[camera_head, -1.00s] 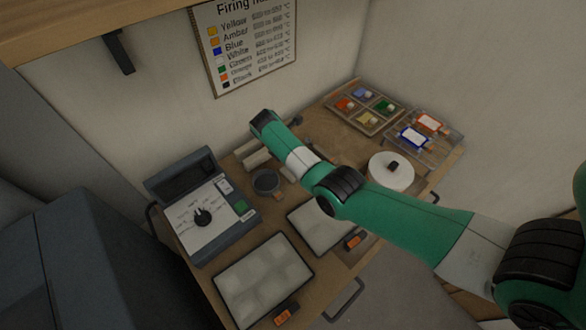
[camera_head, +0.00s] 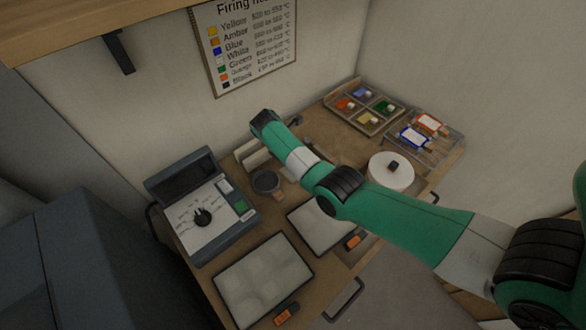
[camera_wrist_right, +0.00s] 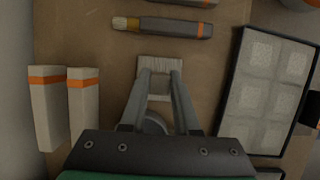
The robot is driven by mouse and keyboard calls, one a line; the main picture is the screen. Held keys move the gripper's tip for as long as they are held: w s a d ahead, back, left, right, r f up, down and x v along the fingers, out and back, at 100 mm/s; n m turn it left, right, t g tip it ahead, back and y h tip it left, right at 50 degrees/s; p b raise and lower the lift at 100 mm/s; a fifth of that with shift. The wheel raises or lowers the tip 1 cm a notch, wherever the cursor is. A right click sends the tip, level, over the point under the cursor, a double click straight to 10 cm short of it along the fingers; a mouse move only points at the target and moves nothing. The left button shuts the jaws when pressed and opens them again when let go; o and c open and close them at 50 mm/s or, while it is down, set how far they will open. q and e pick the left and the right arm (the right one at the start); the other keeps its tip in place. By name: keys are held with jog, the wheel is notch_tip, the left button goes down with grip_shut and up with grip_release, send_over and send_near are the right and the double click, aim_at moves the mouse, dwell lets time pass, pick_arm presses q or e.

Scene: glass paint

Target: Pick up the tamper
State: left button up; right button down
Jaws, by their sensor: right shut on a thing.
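In the right wrist view, my right gripper (camera_wrist_right: 160,90) is shut on a pale, squarish block with wood-like grain, which I take to be the tamper (camera_wrist_right: 158,72). Its fingers close on the block's sides. A grey round shape (camera_wrist_right: 155,124) shows between the fingers, nearer the palm; I cannot tell whether it belongs to the tamper. In the head view, the green right arm reaches in from the right over the table, and its gripper cannot be made out clearly. My left gripper is not in view.
Two pale blocks with orange bands (camera_wrist_right: 83,98) stand left of the gripper in the wrist view. A brush (camera_wrist_right: 165,27) lies above it, and a compartment tray (camera_wrist_right: 265,90) is at right. The head view shows a control box (camera_head: 208,212) and a white disc (camera_head: 390,174).

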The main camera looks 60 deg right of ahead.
jog(key=shift+r, duration=0.1)
dwell(0.3)
jog(key=shift+r+p, duration=0.3)
jog(key=shift+r, duration=0.3)
jog(key=s+a+r+p, duration=0.3)
jog(key=a+r+p, duration=0.2)
jog(key=r+p, duration=0.4)
jog(key=s+a+r+p, duration=0.2)
jog(key=s+a+p, duration=0.1)
jog(key=a+p, duration=0.4)
jog(key=shift+s+a+r+p, duration=0.15)
jog(key=shift+s+r+p, duration=0.15)
jog(key=shift+s+p, duration=0.1)
jog(key=c, duration=1.3)
grip_release()
grip_shut()
